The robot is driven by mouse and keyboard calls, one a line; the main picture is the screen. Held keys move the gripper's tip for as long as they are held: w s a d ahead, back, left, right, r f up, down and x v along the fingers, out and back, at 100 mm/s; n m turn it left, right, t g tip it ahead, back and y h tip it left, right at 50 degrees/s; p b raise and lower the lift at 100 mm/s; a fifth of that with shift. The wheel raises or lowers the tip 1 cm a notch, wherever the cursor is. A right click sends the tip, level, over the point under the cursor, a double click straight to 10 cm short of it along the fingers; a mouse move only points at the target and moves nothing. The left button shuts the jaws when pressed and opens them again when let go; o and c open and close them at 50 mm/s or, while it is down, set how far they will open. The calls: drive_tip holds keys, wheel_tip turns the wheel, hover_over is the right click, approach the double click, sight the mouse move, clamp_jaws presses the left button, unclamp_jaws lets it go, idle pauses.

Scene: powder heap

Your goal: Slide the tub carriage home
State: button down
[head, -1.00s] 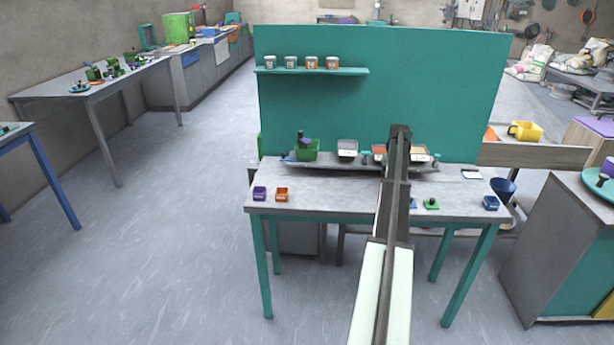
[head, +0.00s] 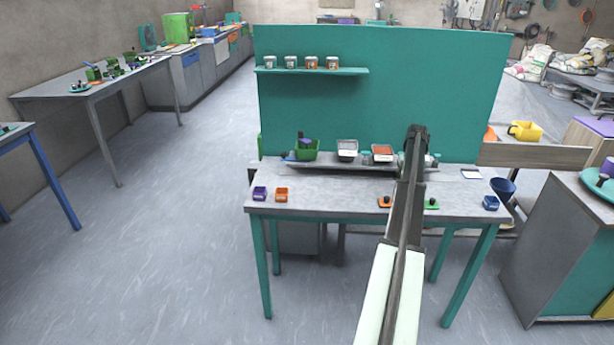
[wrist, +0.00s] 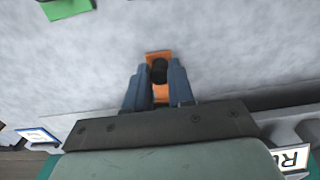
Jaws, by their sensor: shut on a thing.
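My gripper (wrist: 159,78) is shut on an orange piece with a black knob (wrist: 158,66); its fingers lie at either side of it, low over the grey bench. I cannot tell which part is the carriage.
On the bench top (head: 330,201) stand a purple box (head: 260,193), an orange box (head: 282,194), a small orange piece (head: 385,202), a green piece (head: 432,205) and a blue box (head: 490,202). A teal panel (head: 380,90) rises behind. The bench's front-left middle is clear.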

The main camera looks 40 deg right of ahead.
drive_tip(key=shift+s+d, duration=7.95)
drive_tip(key=shift+d, duration=0.05)
drive_tip(key=c, duration=1.1)
unclamp_jaws()
drive_tip(key=shift+r, duration=0.15)
drive_tip(key=shift+r, duration=3.6)
